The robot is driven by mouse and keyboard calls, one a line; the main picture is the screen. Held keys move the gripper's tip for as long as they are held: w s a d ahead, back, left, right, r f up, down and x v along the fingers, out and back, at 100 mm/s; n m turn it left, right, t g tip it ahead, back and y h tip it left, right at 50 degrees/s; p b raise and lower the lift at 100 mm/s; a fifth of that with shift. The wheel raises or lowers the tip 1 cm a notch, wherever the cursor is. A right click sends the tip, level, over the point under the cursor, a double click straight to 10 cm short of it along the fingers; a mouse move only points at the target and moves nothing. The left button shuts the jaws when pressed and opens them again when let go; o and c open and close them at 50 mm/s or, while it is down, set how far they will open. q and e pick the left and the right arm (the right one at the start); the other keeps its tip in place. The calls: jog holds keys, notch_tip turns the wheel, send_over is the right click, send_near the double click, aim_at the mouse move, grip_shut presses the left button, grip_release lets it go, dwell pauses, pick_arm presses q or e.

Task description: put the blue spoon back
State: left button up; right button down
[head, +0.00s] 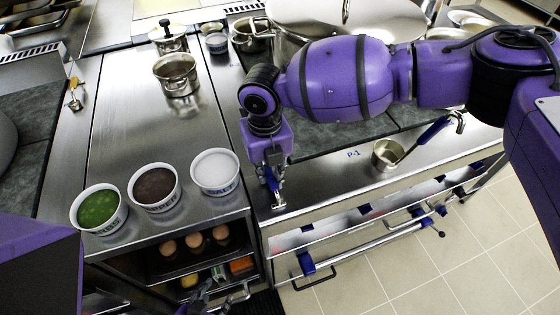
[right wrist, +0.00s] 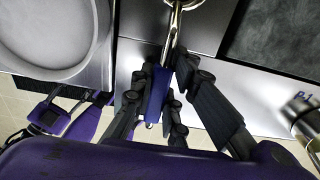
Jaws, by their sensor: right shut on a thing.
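My right gripper (head: 273,182) is shut on the blue handle of the blue spoon (right wrist: 155,95), above the front edge of the steel counter. In the right wrist view the fingers (right wrist: 163,105) stand on both sides of the handle, and the spoon's metal part (right wrist: 174,32) reaches away from them. In the head view the fingers largely hide the spoon, and a small metal piece shows below them. My left gripper (head: 195,306) shows only in part at the bottom edge, too cut off to read its jaws.
Bowls of green (head: 99,208), brown (head: 155,187) and white (head: 215,172) contents stand left of my right gripper. A small metal cup with a blue-handled tool (head: 388,154) is by the P-1 mark. A large stockpot (head: 300,25) stands behind my right arm. An open shelf (head: 200,250) holds eggs.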

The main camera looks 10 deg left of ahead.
aim_at(268, 171)
jog(key=shift+f, duration=0.1)
jog(key=shift+f, duration=0.1)
jog(key=c, duration=1.7)
grip_release()
notch_tip(268, 171, up, 12)
jog(key=shift+r, duration=0.15)
